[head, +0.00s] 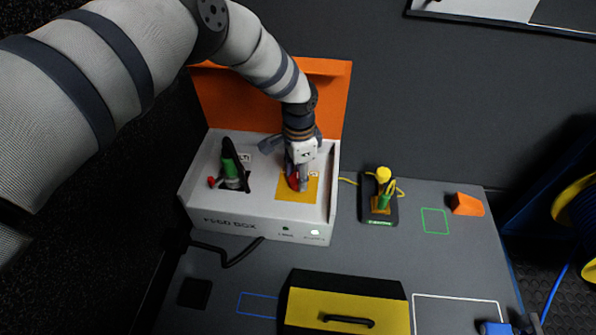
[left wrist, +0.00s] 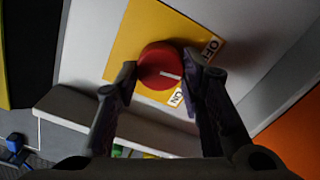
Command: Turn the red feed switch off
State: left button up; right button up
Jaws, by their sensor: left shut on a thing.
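The red feed switch (left wrist: 160,58) is a round red knob with a white line, on a yellow plate (left wrist: 124,62). An OFF label (left wrist: 211,47) and an ON label (left wrist: 177,98) sit at the plate's edge. The white line points between the two labels. In the head view the switch (head: 292,182) is partly hidden by my left gripper (head: 299,181), over the white feed box (head: 262,212). In the left wrist view my left gripper (left wrist: 161,66) is shut on the knob, one finger on each side.
A green-handled lever (head: 230,160) stands in the box's left part. The orange lid (head: 335,95) is raised behind. A small stand with a yellow-topped green plug (head: 383,190), an orange wedge (head: 466,204) and a yellow-black case (head: 345,304) are nearby.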

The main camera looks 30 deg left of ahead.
pick_arm(q)
jog(key=n, duration=0.6)
jog(key=shift+a+p, duration=0.1)
jog(key=shift+p, duration=0.25)
dwell(0.4)
jog(key=o, duration=1.1)
jog(key=shift+o, duration=0.2)
notch_tip(320, 180, up, 12)
jog(key=shift+f, duration=0.1)
